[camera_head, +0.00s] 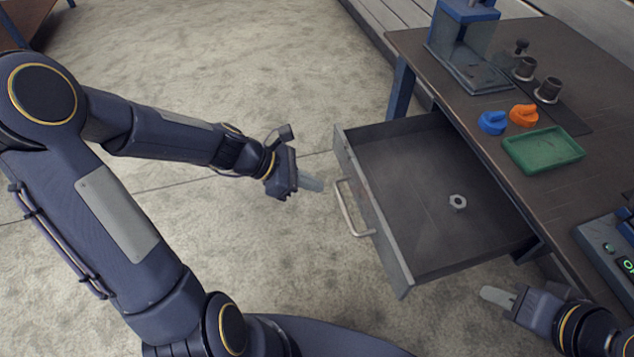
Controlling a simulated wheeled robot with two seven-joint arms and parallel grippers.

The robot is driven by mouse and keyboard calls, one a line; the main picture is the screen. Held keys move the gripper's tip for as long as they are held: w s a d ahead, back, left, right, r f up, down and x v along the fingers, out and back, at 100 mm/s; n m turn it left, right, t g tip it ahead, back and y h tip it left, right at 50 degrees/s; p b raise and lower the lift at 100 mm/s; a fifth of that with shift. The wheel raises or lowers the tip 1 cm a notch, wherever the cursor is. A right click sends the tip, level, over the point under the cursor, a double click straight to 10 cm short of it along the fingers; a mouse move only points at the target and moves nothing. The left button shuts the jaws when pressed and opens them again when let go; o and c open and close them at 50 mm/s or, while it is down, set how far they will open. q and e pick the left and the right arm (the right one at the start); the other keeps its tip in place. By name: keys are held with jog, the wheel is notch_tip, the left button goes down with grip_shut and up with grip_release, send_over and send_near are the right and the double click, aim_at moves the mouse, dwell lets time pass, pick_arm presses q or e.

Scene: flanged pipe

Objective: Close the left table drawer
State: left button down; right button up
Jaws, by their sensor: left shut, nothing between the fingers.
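The left table drawer (420,205) is pulled far out from under the table (484,150). Its grey front panel (372,212) faces my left gripper and carries a metal bar handle (350,212). A small hex nut (457,202) lies on the drawer floor. My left gripper (311,183) is shut and empty, just left of the drawer front and a little apart from the handle. My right gripper (497,297) is below the drawer's near right corner in the picture, apart from it; whether its fingers are open is unclear.
On the tabletop are a green tray (543,150), a blue part (492,122), an orange part (523,115), dark cylinders (548,90) and a blue-framed fixture (465,45). A control box (607,245) is at the right edge. The floor left of the drawer is clear.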

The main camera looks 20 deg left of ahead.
pick_arm(q)
jog(key=shift+w+d+r, duration=0.15)
jog(key=shift+w+d, duration=0.1)
jog(key=shift+d, duration=0.35)
jog(key=p, duration=0.6)
send_near(416, 170)
jog(key=d, duration=0.1)
jog(key=d+f, duration=0.1)
jog(key=shift+s+d+f, duration=0.1)
jog(key=shift+d+f, duration=0.1)
jog(key=shift+d, duration=0.1)
jog(key=w+d, duration=0.1)
jog(key=d, duration=0.1)
jog(key=w+d+p, duration=0.1)
jog(key=w+d, duration=0.1)
jog(key=shift+w+d+f, duration=0.1)
jog(key=shift+d+f, duration=0.05)
jog(key=shift+d, duration=0.15)
jog(key=shift+w+d, duration=0.35)
jog(key=shift+d, duration=0.15)
jog(key=shift+w+d, duration=0.1)
jog(key=shift+d, duration=0.05)
